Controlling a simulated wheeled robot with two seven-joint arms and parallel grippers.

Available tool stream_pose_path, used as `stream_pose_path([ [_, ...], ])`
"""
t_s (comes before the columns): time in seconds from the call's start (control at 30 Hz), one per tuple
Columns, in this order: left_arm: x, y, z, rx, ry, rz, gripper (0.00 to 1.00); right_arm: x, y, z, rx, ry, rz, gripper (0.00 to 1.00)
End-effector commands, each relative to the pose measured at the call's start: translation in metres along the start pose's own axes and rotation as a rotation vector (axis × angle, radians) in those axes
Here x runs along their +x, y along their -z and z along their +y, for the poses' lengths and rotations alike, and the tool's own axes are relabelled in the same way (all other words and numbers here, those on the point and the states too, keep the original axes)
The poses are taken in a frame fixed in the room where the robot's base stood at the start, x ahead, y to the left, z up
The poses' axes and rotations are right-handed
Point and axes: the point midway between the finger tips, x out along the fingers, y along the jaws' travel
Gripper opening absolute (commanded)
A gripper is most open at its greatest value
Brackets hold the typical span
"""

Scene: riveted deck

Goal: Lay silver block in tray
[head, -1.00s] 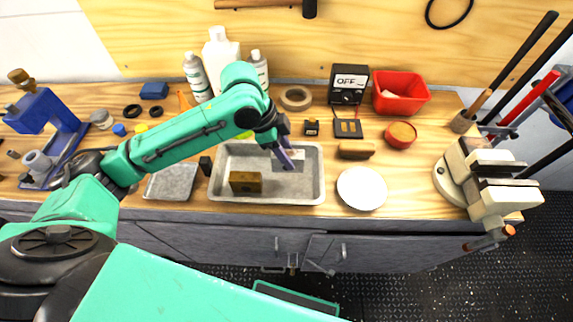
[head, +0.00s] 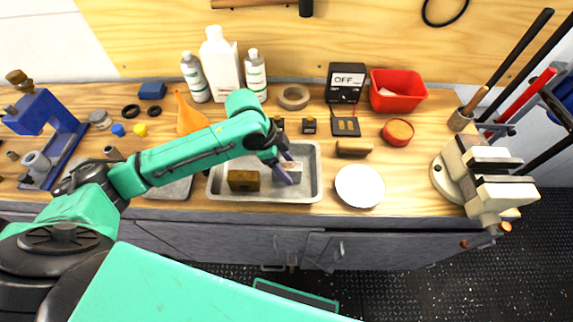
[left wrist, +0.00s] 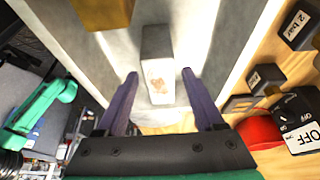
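The silver block (head: 294,166) lies inside the shallow metal tray (head: 262,198), in its right part. In the left wrist view the silver block (left wrist: 158,65) has a reddish mark on its near face. My left gripper (head: 289,173) is over the right part of the tray, close to the block. In the left wrist view its purple fingers (left wrist: 160,76) stand apart, one on each side of the block, with visible gaps. My fingers partly hide the block in the head view. My right gripper is not in view.
A brass-coloured block (head: 243,181) sits in the tray's left part. A white plate (head: 359,187) is right of the tray; a brush (head: 353,149) and red tin (head: 397,132) are behind it. Bottles (head: 221,66) stand behind my arm. A vise (head: 487,175) is far right.

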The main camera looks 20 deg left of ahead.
Motion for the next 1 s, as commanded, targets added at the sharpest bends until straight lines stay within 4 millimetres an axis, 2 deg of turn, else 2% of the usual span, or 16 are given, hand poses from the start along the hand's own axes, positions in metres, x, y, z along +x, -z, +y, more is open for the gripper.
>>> stream_pose_path([
  [0.17,-0.009,0.001,-0.001,0.0,0.004,0.0,0.7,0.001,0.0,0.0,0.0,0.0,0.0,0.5],
  [0.27,-0.03,0.001,-0.002,0.001,0.005,0.0,0.7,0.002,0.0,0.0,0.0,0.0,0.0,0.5],
  [0.5,-0.096,0.001,-0.001,0.001,0.006,-0.001,0.7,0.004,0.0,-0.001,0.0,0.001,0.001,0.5],
  [0.6,-0.113,0.001,-0.001,0.0,0.003,0.0,0.7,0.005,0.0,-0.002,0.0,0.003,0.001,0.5],
  [0.73,-0.123,0.001,0.0,0.0,0.001,-0.001,0.7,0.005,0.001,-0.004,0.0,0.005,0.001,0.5],
  [1.0,-0.123,0.001,0.0,0.0,0.0,0.0,0.7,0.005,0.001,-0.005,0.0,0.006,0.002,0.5],
])
